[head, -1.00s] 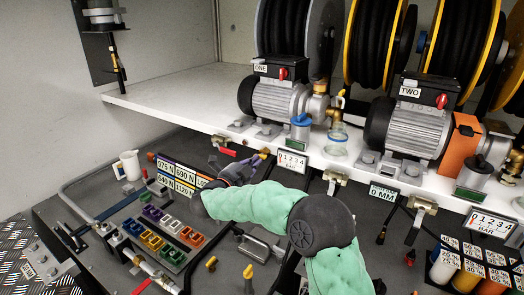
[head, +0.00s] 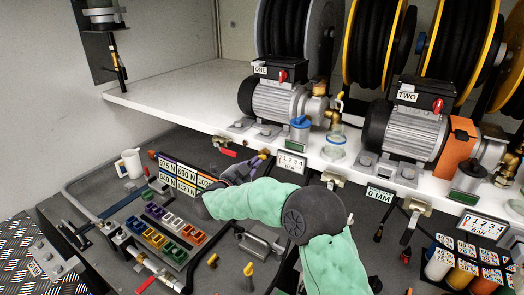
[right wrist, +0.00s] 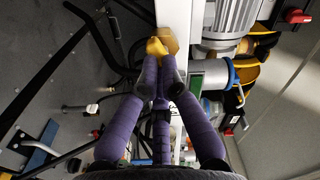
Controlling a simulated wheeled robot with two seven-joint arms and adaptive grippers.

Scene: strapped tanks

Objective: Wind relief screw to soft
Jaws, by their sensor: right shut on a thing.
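My right gripper (head: 250,168) reaches under the front edge of the white shelf, near the left pump marked ONE. Its purple fingers also show in the right wrist view (right wrist: 160,78), closed together on a yellow knob-like piece (right wrist: 158,46), which I take for the relief screw. In the head view a small yellow piece (head: 264,153) shows at the fingertips. The fingers hide part of it, and I cannot read any soft mark or how far it is turned. My left gripper is not in view.
Pump ONE (head: 274,100) and pump TWO (head: 412,135) stand on the white shelf (head: 165,97). A 0-to-4 gauge label (head: 291,162) hangs close right of the gripper. Coloured blocks (head: 165,238), force labels (head: 178,174) and a white jug (head: 131,163) lie at left.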

